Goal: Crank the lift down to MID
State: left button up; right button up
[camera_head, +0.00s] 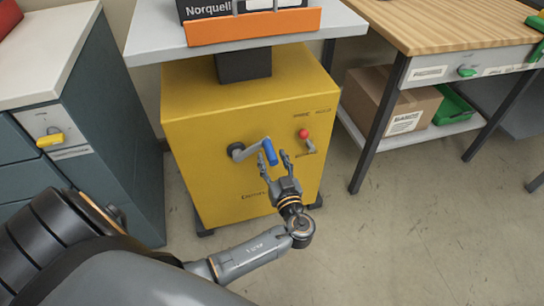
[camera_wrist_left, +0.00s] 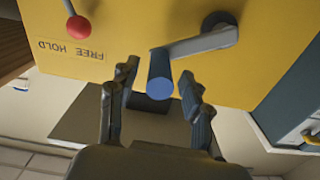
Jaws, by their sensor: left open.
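The lift is a yellow cabinet (camera_head: 195,115) with a dark column and a grey platform (camera_head: 155,38) on top. On its front is a grey crank (camera_head: 238,152) with a blue handle (camera_head: 270,152), pointing right of the hub. A red-knobbed lever (camera_head: 304,133) is right of the crank. In the wrist view the lever (camera_wrist_left: 78,27) is beside an upside-down label reading FREE HOLD. My left gripper (camera_head: 276,168) is open, just in front of the blue handle. In the wrist view the handle (camera_wrist_left: 160,75) appears between its fingers, with gaps either side. No MID mark is legible.
A black box marked Norquell (camera_head: 212,10) sits behind an orange lip (camera_head: 250,27) on the platform. A grey-blue drawer cabinet (camera_head: 115,120) stands left. A wooden-topped bench (camera_head: 440,25) with a carton (camera_head: 370,90) on its shelf stands right. The floor in front is clear.

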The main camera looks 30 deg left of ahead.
pick_arm(q)
jog(key=shift+w+a, duration=0.45)
jog(key=shift+a, duration=0.05)
grip_shut()
